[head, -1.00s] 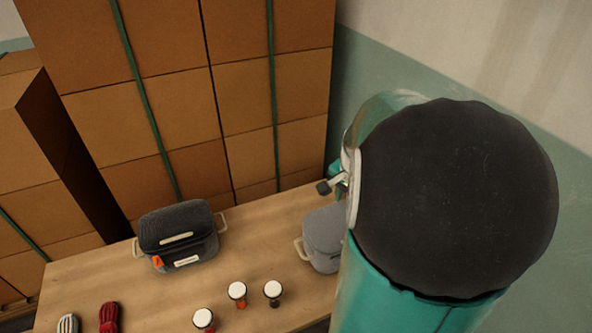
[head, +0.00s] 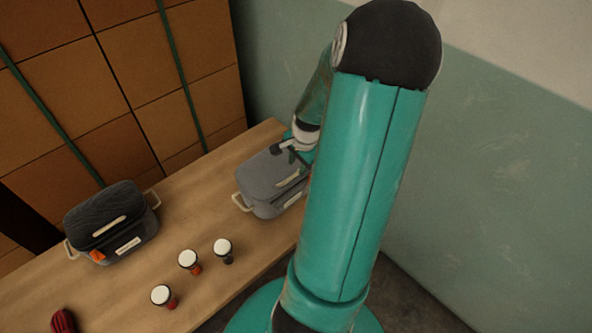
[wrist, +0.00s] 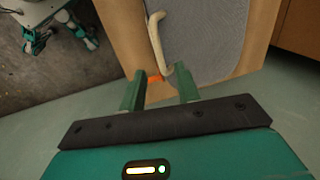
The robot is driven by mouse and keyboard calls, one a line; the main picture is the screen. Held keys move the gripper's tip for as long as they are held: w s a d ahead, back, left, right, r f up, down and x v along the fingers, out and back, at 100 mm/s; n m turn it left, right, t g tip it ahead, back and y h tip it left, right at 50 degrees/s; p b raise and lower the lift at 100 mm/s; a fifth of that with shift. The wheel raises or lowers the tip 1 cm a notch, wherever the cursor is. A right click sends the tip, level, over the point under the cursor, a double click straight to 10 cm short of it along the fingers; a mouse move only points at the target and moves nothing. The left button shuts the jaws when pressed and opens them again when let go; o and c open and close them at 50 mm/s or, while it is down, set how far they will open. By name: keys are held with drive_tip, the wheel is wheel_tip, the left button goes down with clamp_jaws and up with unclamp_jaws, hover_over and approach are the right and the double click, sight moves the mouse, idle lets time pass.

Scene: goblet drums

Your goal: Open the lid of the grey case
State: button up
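The grey case (head: 262,178) stands on the wooden table, partly hidden behind my arm. Its lid looks shut, and a cream handle (head: 242,202) shows at its left end. In the wrist view its grey top (wrist: 208,38) fills the upper right, with a curved cream handle (wrist: 155,40) at its edge. My gripper (head: 288,148) is above the far side of the case. In the wrist view my gripper (wrist: 160,86) is open, with its fingers apart. The handle's near end shows close to the right fingertip; I cannot tell whether they touch. A small orange patch shows between the fingertips.
A dark case (head: 112,222) with cream handles and an orange tag stands on the table (head: 190,195) at left. Several white-topped shakers (head: 188,260) and a red bundle (head: 63,321) are nearer. Stacked boxes (head: 120,90) stand behind; a wall (head: 510,170) is right.

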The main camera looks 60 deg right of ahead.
sight(295, 174)
drive_tip(key=shift+w+d+f, duration=0.1)
drive_tip(key=shift+w+f, duration=0.1)
drive_tip(key=shift+f, duration=0.95)
drive_tip(key=shift+w+f, duration=0.2)
drive_tip(key=shift+f, duration=0.9)
clamp_jaws()
